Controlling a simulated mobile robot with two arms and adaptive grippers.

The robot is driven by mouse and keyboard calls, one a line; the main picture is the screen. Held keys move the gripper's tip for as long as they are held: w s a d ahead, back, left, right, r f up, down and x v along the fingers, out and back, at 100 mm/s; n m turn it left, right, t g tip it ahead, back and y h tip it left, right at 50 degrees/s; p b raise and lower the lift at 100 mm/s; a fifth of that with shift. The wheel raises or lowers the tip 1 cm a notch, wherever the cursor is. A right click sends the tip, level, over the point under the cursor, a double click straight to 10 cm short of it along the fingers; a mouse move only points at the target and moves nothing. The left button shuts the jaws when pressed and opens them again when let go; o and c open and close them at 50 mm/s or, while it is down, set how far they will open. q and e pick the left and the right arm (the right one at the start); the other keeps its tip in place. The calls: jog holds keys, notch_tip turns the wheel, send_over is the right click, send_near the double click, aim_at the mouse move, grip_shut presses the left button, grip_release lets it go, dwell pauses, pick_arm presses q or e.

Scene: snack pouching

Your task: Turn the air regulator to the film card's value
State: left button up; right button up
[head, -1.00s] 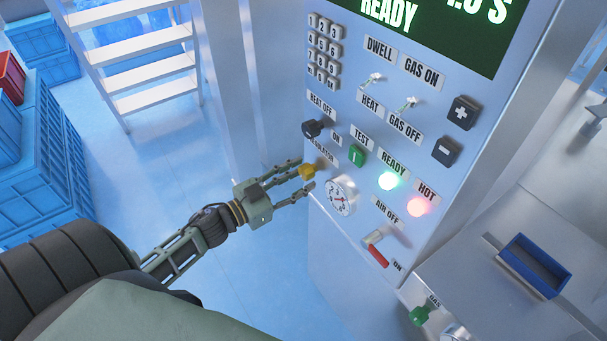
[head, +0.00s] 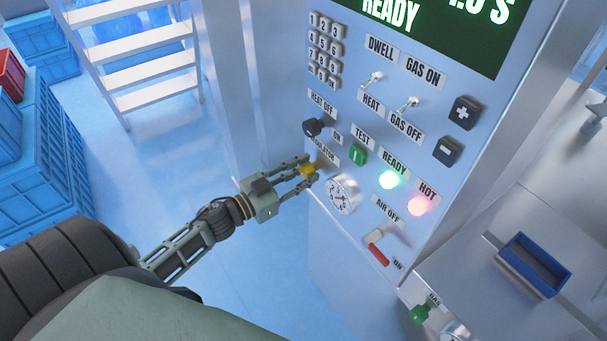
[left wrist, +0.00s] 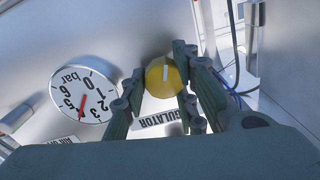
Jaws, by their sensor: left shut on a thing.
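The yellow regulator knob (head: 308,170) is on the panel's lower left, below the partly covered REGULATOR label. My left gripper (head: 307,172) is shut on this knob. In the left wrist view the round yellow knob (left wrist: 166,77), with a white mark on its face, sits between the two fingers (left wrist: 160,85). The pressure gauge (head: 342,194) is just right of the knob. In the left wrist view the bar gauge (left wrist: 84,95) appears upside down, its red needle near the 3 to 5 figures. No film card is recognisable. My right gripper is out of view.
The panel (head: 345,110) also carries a black heat knob (head: 313,127), a green test button (head: 357,155), lit lamps and a red-handled air lever (head: 378,254). A blue tray (head: 533,265) is at right. Blue crates (head: 45,150) stand at left.

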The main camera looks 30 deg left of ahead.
pick_arm(q)
jog(key=shift+s+d+f+m, duration=0.15)
jog(key=shift+d+f+m, duration=0.1)
jog(key=shift+d+m, duration=0.05)
jog(key=m, duration=0.4)
jog(key=shift+f+m+b, duration=0.3)
jog(key=m, duration=0.2)
jog(key=m+b, duration=0.1)
jog(key=m, duration=0.1)
jog(key=shift+a+f+m, duration=0.2)
jog(key=shift+m, duration=0.1)
jog(key=o, duration=0.9)
jog(key=shift+o, duration=0.5)
jog(key=shift+r, duration=0.1)
jog(key=shift+a+r, duration=0.1)
jog(key=shift+r, duration=0.1)
